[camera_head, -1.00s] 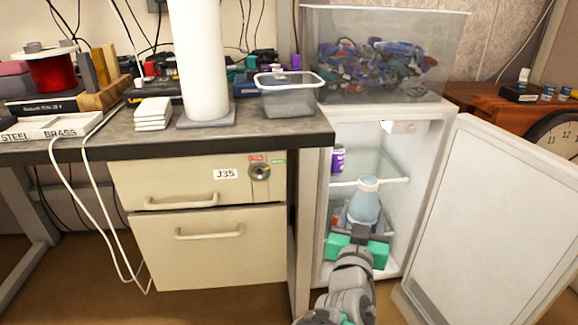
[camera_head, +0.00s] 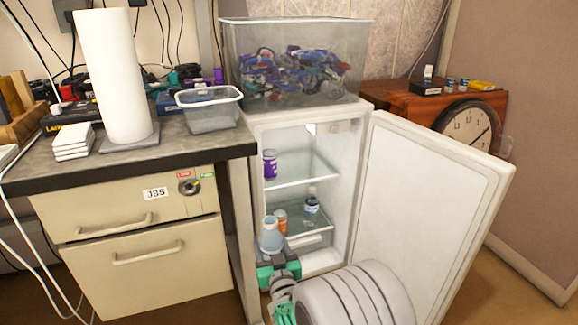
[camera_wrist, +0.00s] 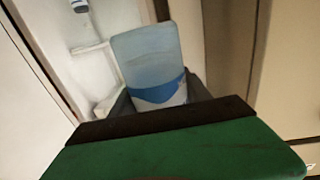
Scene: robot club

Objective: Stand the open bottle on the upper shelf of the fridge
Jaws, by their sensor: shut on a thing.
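The open bottle (camera_head: 271,238) is pale blue with a wide, uncapped mouth and looks roughly upright. My gripper (camera_head: 272,254) is shut on its lower part. They are in front of the fridge's left side, below the level of the upper shelf. In the wrist view the bottle (camera_wrist: 149,62) shows a blue and white band, with its base hidden by my gripper (camera_wrist: 160,100). The fridge (camera_head: 350,180) stands with its door (camera_head: 425,205) open to the right. Its upper shelf (camera_head: 305,172) is glass and holds a purple can (camera_head: 270,163) at the left; its middle and right are clear.
Lower in the fridge are a clear bottle with a dark cap (camera_head: 311,209) and an orange can (camera_head: 281,218). A drawer cabinet (camera_head: 150,265) is close on the left. A bin of coloured parts (camera_head: 295,75) sits on top of the fridge.

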